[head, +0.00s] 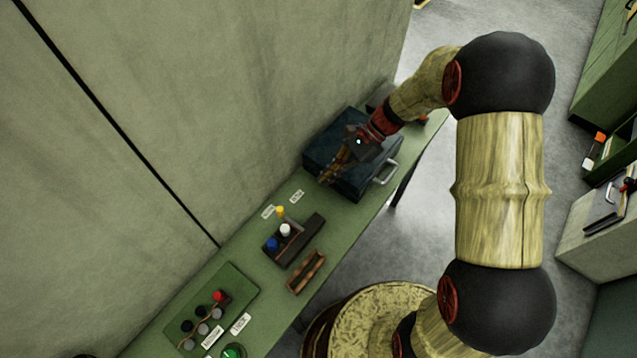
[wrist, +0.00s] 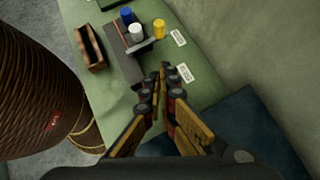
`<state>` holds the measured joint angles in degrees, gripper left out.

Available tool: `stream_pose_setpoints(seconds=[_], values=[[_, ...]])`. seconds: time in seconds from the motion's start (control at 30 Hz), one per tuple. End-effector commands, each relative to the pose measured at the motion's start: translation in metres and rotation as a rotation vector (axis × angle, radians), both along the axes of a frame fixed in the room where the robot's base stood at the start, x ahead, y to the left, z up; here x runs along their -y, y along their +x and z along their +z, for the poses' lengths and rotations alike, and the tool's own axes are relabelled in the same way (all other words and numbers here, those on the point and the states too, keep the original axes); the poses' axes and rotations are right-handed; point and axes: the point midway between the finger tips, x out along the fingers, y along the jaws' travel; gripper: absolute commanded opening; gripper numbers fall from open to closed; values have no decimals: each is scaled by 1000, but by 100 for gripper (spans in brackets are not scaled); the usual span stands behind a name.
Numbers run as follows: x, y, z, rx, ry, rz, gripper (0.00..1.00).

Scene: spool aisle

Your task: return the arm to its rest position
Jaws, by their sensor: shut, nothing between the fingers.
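My gripper (head: 328,178) is at the end of my arm, over the dark blue case (head: 340,137) on the green bench (head: 240,252). Its fingers are together with nothing between them. In the wrist view my gripper (wrist: 160,72) points across the bench toward the spools, with the blue case (wrist: 265,120) below and to the right. My arm reaches out from the right side of the head view, bent at its joints. Whether the gripper touches the case cannot be told.
A green panel with red, black and grey knobs (head: 207,315) is nearer. A wall (head: 150,110) borders the bench; shelves (head: 605,150) stand at right.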

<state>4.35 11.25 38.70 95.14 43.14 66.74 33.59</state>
Motion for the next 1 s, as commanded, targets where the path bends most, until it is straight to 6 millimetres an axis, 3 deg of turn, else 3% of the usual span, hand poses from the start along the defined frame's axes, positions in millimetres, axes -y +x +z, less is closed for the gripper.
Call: stream_pose_setpoints(seconds=[0.47,0.63,0.87,1.0], values=[[5,3,1,41,4,37,0],[28,-32,-17,113,-42,218,0],[64,-65,20,307,-143,487,0],[84,-80,53,432,-216,632,0]])
